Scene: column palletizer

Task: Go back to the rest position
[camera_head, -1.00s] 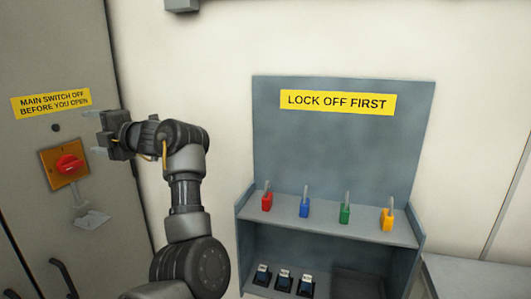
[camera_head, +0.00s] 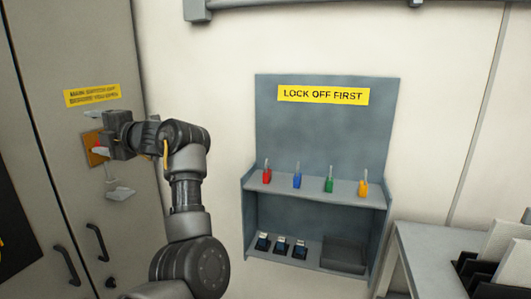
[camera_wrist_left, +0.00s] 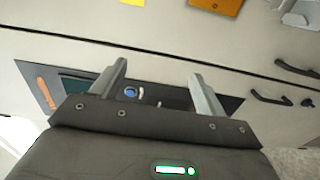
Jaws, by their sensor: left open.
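My left gripper (camera_head: 97,132) is open and empty, held up in front of the grey cabinet in the head view. In the left wrist view its two fingers (camera_wrist_left: 158,84) stand apart with nothing between them. Behind the gripper in the head view is the red switch (camera_head: 98,150) on its orange plate (camera_head: 90,158), partly hidden by the gripper. The orange plate also shows at the top of the left wrist view (camera_wrist_left: 218,6). My right gripper is in neither view.
A lockout station (camera_head: 328,135) on the wall holds red (camera_head: 267,176), blue (camera_head: 297,181), green (camera_head: 329,186) and yellow (camera_head: 363,189) padlocks on its shelf. Small dark-blue items sit below. Cabinet handles (camera_head: 65,265) stick out at lower left. A grey table (camera_head: 420,250) stands at right.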

